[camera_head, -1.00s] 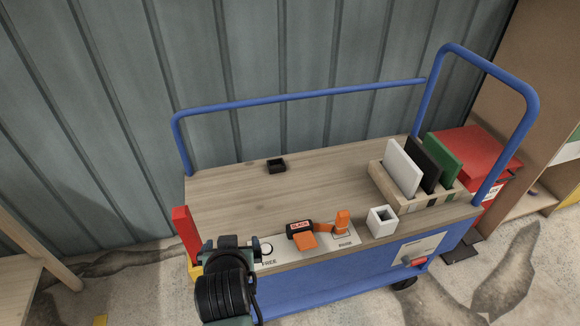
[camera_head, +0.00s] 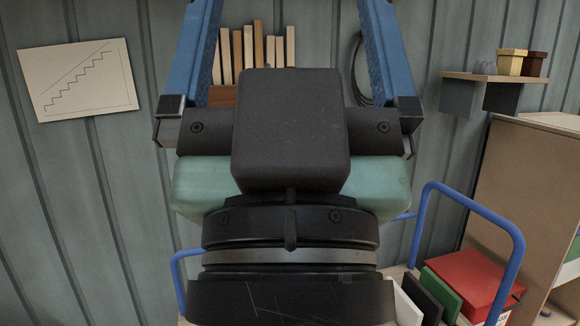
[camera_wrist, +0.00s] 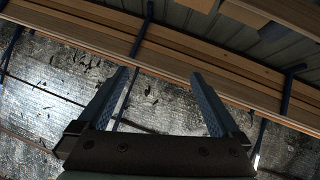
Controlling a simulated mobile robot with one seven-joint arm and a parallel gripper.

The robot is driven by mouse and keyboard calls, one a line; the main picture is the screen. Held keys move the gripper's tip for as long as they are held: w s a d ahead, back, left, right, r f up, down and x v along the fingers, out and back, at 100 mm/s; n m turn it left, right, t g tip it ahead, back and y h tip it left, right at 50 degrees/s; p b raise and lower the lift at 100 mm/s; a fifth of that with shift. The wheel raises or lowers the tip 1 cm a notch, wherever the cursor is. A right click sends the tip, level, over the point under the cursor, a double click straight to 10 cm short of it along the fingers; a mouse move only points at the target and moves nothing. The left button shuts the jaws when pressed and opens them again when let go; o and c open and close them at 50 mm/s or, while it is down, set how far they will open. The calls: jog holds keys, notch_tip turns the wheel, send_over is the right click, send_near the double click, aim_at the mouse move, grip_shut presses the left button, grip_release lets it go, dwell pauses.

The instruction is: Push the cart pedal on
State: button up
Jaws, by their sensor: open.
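The cart shows only in part in the head view. Its blue tubular handle (camera_head: 475,204) rises at the right, and a bit of rail (camera_head: 178,272) shows at the left. The cart's pedal is not seen in either current view. My gripper (camera_head: 292,15) fills the middle of the head view, raised close to the camera and hiding most of the cart. Its two blue fingers are spread wide with nothing between them. In the wrist view my gripper (camera_wrist: 161,74) is also open and empty, pointing towards wooden beams and a shiny foil-like surface overhead.
A green panel (camera_head: 441,290) and a black panel (camera_head: 420,297) stand at the lower right by a red box (camera_head: 465,273). A wall shelf (camera_head: 495,77) holds small boxes. A stair drawing (camera_head: 80,80) hangs on the corrugated wall. A wooden cabinet (camera_head: 525,200) stands at the right.

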notch_tip(320, 180, up, 11)
jog(key=p, duration=0.8)
jog(key=shift+p, duration=0.3)
